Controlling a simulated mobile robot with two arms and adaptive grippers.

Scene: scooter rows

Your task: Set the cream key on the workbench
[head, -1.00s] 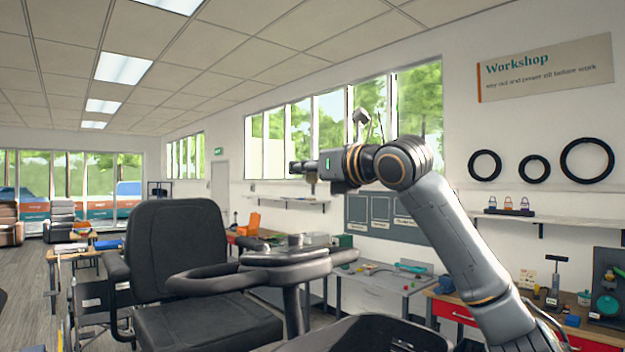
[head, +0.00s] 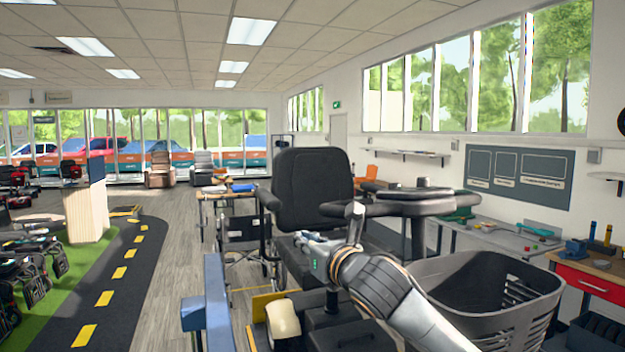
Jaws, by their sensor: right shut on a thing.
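My right gripper (head: 305,243) reaches in from the lower right, in front of the black scooter seat. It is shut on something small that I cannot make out. I see no cream key for certain; its colour and shape are too small or hidden at the fingers. A grey workbench (head: 490,236) with green and teal items stands along the right wall. Next to it, at the right edge, is a bench with a red drawer (head: 596,283) and small tools on top. My left gripper is not in view.
A mobility scooter with a black seat (head: 312,190), a tiller (head: 415,200) and a grey basket (head: 490,300) stands between me and the benches. A wheelchair (head: 243,240) is left of it. Further left, the dark track (head: 125,275) and wooden floor are clear.

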